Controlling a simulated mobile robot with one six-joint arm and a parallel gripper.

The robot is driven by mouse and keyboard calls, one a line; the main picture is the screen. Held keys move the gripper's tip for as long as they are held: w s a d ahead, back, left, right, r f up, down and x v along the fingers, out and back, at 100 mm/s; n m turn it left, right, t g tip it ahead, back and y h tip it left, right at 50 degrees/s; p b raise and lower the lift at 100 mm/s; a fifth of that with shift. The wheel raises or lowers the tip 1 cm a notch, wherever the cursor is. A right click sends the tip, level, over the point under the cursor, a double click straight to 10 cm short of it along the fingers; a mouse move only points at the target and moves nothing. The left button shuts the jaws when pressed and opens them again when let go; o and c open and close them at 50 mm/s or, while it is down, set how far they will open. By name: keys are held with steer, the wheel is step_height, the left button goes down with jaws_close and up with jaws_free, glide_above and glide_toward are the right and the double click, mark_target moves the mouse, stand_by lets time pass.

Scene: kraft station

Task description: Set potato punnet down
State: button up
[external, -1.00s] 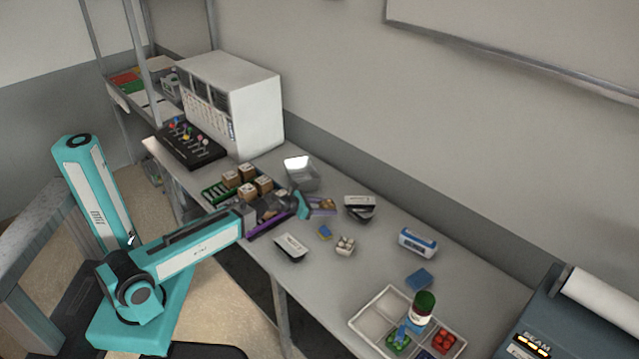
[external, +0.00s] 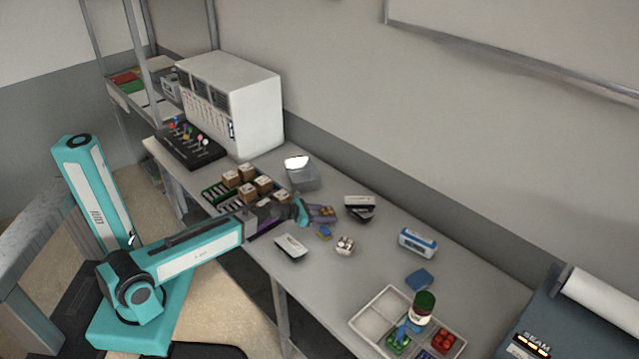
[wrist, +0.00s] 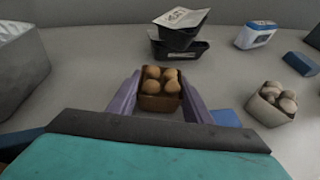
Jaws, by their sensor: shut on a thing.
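The potato punnet (wrist: 161,103), a small brown tray with several round tan potatoes, sits between the two purple fingers of my gripper (wrist: 157,97), which is shut on it. In the external view the punnet (external: 327,211) shows small at the tip of my gripper (external: 322,214), low over the grey worktop (external: 375,270). The punnet looks about level. I cannot tell whether its base touches the worktop.
Black labelled tubs (external: 360,207) lie beyond, a metal bin (external: 302,175) behind, and a black-and-white tub (external: 291,248) in front. A white divided tray (external: 372,325) stands at the lower right.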

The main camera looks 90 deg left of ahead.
mark_target(321, 213)
steer(key=shift+f, duration=0.15)
steer(key=o, duration=1)
steer(key=shift+c, duration=0.2)
steer(key=shift+r, duration=0.25)
steer(key=shift+b+v, duration=0.3)
steer(key=shift+v, duration=0.85)
steer(key=p+v, duration=0.1)
steer(key=v, duration=0.2)
steer(key=shift+w, duration=0.1)
steer(key=shift+r+p, duration=0.1)
steer(key=shift+p, duration=0.85)
steer(key=shift+p, duration=0.35)
